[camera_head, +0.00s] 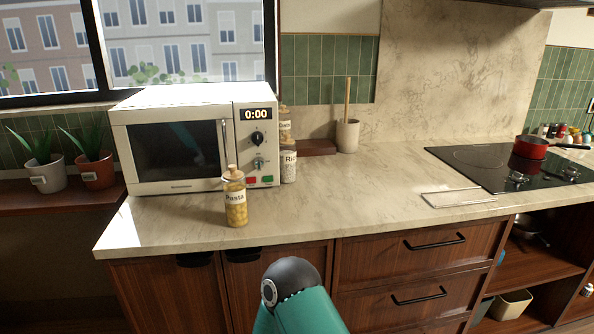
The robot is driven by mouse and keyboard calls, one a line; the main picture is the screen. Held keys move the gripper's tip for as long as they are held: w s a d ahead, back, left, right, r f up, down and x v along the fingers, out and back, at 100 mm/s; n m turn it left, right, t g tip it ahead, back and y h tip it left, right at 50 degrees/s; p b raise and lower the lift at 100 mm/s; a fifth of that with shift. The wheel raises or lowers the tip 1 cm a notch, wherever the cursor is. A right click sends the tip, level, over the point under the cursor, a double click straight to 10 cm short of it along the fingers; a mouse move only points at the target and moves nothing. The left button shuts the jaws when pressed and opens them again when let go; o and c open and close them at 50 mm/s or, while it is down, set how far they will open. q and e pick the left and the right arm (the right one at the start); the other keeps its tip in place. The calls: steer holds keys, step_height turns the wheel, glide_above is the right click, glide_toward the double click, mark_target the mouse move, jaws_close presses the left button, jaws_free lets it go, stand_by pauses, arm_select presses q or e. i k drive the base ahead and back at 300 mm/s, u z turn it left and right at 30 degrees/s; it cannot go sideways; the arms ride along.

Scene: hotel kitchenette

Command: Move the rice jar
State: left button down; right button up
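The rice jar (289,168) is a white-filled jar labelled "Rice", standing upright on the counter close to the right side of the microwave. Its left part is hidden by the microwave's front corner. The pasta jar (236,202), with a cork-like lid and yellow contents, stands in front of the microwave. Another lidded jar (285,124) with a partly hidden label shows behind the rice jar. Neither gripper is in view; only a teal and dark link of mine shows at the bottom middle.
The white microwave (176,150) takes up the left of the counter. A cup with a wooden utensil (347,136) stands at the back. A red pot (530,148) is on the black hob (480,160) at right, with a metal rack (458,198) before it. The middle counter (365,200) is clear.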

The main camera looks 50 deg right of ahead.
mark_target(288, 153)
steer(key=z, duration=0.45)
steer(key=k, duration=1.15)
steer(key=z, duration=1.4)
steer(key=i, duration=1.1)
steer(key=u, duration=0.1)
